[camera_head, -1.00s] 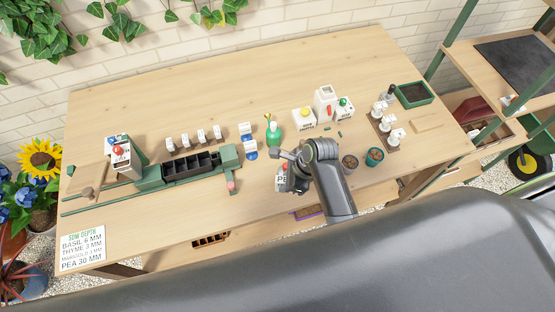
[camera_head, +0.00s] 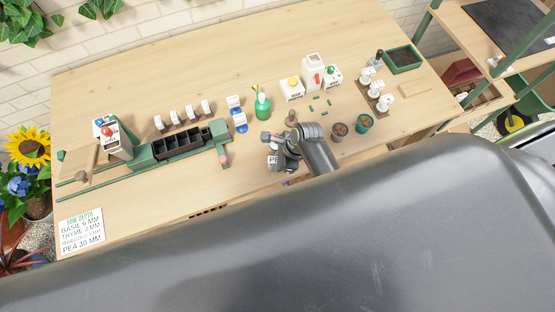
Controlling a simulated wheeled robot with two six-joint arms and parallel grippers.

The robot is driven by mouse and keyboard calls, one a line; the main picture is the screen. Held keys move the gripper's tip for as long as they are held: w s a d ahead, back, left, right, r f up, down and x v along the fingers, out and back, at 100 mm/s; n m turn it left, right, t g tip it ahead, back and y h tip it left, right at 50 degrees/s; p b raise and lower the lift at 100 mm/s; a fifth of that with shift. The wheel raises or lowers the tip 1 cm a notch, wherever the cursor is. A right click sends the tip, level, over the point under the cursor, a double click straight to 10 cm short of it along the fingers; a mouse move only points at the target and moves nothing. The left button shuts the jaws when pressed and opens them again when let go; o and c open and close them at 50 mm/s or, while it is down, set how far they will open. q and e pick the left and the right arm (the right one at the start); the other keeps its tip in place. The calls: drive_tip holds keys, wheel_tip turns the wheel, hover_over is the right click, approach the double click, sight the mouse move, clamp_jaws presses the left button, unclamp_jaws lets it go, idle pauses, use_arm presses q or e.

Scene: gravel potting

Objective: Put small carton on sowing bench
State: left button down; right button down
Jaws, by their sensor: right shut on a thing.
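My right gripper (camera_head: 281,148) is shut on a small white carton (camera_head: 271,161) with dark letters starting "PE" on its face. My gripper covers much of the carton. It is over the front part of the wooden sowing bench (camera_head: 200,80), left of two small pots. I cannot tell whether the carton touches the bench top or hangs above it. My left gripper is not in view.
A black seed tray (camera_head: 178,144) sits left.

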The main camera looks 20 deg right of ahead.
drive_tip(key=shift+f, duration=0.2)
drive_tip(key=c, duration=1.5)
unclamp_jaws()
drive_tip(key=shift+c, duration=0.2)
drive_tip(key=shift+r, duration=0.1)
drive_tip(key=shift+r, duration=0.15)
drive_tip(key=shift+d+r, duration=0.25)
drive_tip(key=shift+r, duration=0.25)
drive_tip(key=v, duration=1.1)
drive_tip(key=shift+b, duration=0.45)
drive_tip(key=shift+f, duration=0.1)
